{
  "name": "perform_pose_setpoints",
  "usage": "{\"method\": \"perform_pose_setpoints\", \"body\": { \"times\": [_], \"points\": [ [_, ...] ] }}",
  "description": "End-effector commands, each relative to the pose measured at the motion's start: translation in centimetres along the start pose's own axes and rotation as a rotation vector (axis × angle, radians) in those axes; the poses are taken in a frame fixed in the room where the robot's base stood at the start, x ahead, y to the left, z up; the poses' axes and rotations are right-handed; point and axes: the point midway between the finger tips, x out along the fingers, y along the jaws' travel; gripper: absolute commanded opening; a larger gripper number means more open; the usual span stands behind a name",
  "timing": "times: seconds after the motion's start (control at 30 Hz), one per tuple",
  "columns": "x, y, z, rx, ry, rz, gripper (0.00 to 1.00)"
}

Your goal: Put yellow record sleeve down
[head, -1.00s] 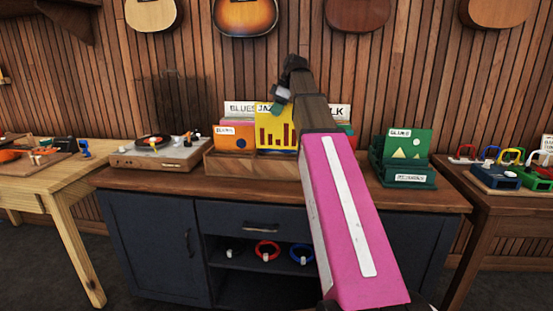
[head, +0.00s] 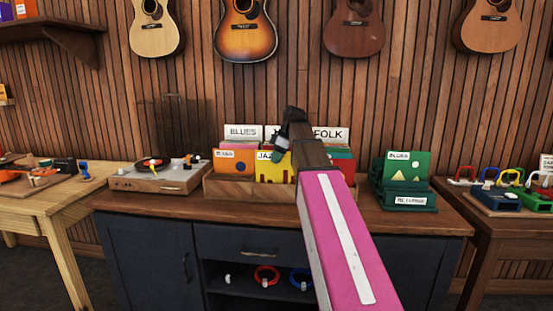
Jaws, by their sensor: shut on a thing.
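The yellow record sleeve (head: 270,172), with a label reading "JAZ" and dark bars, is upright in the wooden record crate (head: 240,189), its lower part hidden behind the crate's front wall. My gripper (head: 282,148) is at its top right edge, shut on it. The fingertips are small and dark, and my arm covers the sleeve's right side. An orange sleeve (head: 237,165) stands to its left in the crate. Divider cards reading "BLUES" (head: 243,132) and "FOLK" (head: 332,134) rise behind.
A turntable (head: 158,176) is left of the crate on the cabinet top (head: 150,202). A green record rack (head: 405,185) with a "BLUES" sleeve stands to the right. Guitars (head: 248,28) hang on the wall above. Bare cabinet top lies before the crate.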

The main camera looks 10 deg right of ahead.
Motion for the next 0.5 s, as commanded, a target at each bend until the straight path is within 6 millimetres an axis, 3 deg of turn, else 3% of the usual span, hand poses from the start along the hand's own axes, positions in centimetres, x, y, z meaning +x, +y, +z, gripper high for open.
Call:
{"method": "perform_pose_setpoints", "body": {
  "times": [0.5],
  "points": [
    [1.1, 0.0, 0.5, 0.0, 0.0, 0.0, 0.0]
  ]
}}
